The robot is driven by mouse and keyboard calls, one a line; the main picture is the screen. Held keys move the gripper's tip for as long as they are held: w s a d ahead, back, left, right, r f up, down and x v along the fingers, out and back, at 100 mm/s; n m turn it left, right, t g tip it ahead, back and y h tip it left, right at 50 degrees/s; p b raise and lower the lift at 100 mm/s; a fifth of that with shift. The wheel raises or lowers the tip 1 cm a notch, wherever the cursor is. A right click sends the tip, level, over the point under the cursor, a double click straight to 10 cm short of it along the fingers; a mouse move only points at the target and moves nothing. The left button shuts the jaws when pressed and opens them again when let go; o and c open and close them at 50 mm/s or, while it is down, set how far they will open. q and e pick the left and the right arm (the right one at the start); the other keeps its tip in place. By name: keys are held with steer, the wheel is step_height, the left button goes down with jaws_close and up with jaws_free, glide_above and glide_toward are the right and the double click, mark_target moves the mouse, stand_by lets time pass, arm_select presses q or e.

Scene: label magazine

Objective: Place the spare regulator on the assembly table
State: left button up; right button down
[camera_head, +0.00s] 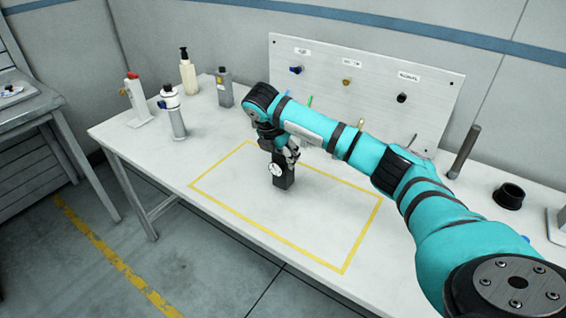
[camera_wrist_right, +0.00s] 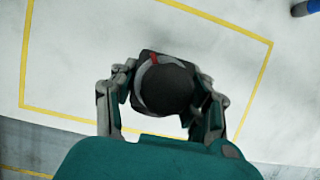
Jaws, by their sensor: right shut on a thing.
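The regulator (camera_head: 283,175) is a dark block with a white round dial on its side. It is upright inside the yellow outline on the white table (camera_head: 320,215), at or very close to the surface; I cannot tell if it touches. My right gripper (camera_head: 287,154) is shut on its upper part from above. In the right wrist view, the regulator's round black knob (camera_wrist_right: 166,89), with a red mark on its rim, sits between the fingers of my right gripper (camera_wrist_right: 163,97). My left gripper is not in view.
At the table's left stand a white-and-blue device (camera_head: 174,112), a red-topped device (camera_head: 136,100), a pump bottle (camera_head: 188,71) and a grey container (camera_head: 224,88). A panel (camera_head: 370,75) with labelled fittings stands behind. A black cup (camera_head: 509,196) is right. The outlined area is otherwise clear.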

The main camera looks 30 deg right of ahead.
mark_target(284, 177)
step_height(284, 177, down, 2)
steer(key=shift+f+p, duration=0.25)
steer(key=shift+p, duration=0.3)
steer(key=shift+f, duration=0.45)
steer(key=shift+f, duration=0.2)
steer(key=c, duration=0.6)
jaws_free()
